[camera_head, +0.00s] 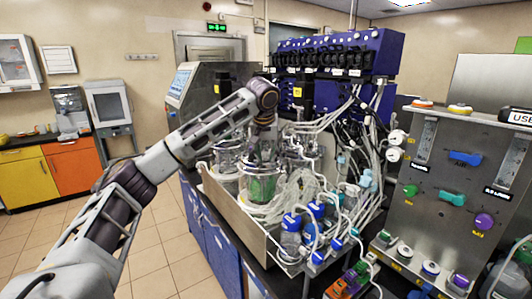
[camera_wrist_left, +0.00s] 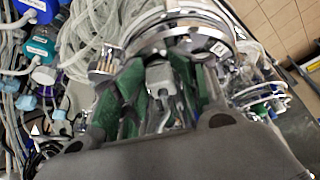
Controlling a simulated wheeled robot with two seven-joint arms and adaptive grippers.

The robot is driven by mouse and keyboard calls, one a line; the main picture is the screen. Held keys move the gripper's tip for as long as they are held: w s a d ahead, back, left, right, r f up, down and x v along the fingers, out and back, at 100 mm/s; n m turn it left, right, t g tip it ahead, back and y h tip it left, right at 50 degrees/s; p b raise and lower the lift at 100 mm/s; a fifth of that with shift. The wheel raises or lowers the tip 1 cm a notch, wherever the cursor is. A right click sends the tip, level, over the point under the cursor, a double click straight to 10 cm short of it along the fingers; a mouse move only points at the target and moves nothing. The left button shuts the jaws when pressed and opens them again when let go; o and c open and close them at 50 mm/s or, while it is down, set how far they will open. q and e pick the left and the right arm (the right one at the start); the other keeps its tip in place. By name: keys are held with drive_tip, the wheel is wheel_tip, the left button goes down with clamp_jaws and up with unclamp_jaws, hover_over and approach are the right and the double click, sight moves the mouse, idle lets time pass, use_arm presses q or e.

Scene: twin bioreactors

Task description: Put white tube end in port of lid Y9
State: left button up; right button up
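My left arm reaches in from the left in the head view, and my left gripper (camera_head: 263,150) hangs down over a glass vessel with green contents (camera_head: 263,188). In the left wrist view, my left gripper (camera_wrist_left: 160,80) points at a round metal rim (camera_wrist_left: 180,38) with a small white label that I cannot read. Green and grey parts overlap around its fingers, so I cannot tell whether it holds anything. I cannot single out the white tube end or read which lid is Y9. My right gripper is not in view.
Another glass vessel (camera_head: 226,165) stands just left of the green one. Looped clear tubing (camera_head: 300,185) and blue-capped bottles (camera_head: 291,235) crowd the right side. A low metal wall (camera_head: 235,215) edges the bench. A steel panel with coloured knobs (camera_head: 450,150) stands at the right.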

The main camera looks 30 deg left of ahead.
use_arm(q)
drive_tip(key=shift+s+d+f, duration=0.1)
drive_tip(key=shift+d+f, duration=0.05)
drive_tip(key=shift+f, duration=0.3)
drive_tip(key=shift+r, duration=0.45)
drive_tip(key=p+v, duration=0.1)
drive_tip(key=v, duration=1.1)
drive_tip(key=shift+r, duration=0.3)
drive_tip(key=shift+o, duration=0.3)
idle(1.8)
